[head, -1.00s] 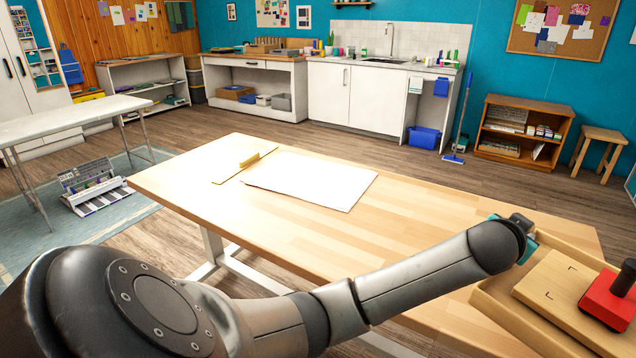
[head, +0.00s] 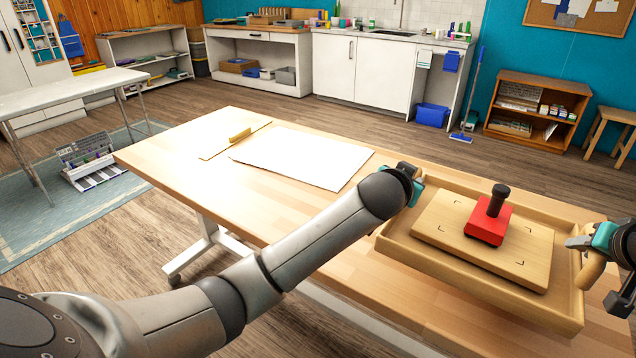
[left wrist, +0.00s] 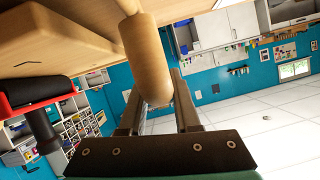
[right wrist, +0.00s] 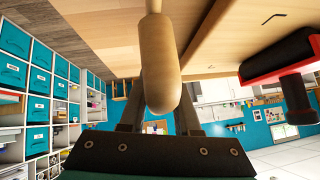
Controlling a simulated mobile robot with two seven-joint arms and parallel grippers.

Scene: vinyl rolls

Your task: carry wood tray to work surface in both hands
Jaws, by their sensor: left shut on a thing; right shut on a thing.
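The wood tray (head: 480,294) is at the right end of the wooden table (head: 310,218) in the head view, looking about level. I cannot tell whether it touches the tabletop. My left gripper (head: 415,186) is shut on the tray's left handle, which shows between the fingers in the left wrist view (left wrist: 148,55). My right gripper (head: 582,243) is shut on the right handle, also seen in the right wrist view (right wrist: 162,65). A flat wooden board (head: 470,245) lies in the tray, with a red block with a black knob (head: 487,226) upright on it.
A white sheet (head: 300,157) and a thin board with a small wooden strip (head: 238,136) lie on the table's far left part. Bare tabletop shows between the sheet and the tray. A low shelf (head: 530,110) and a stool (head: 612,130) stand behind.

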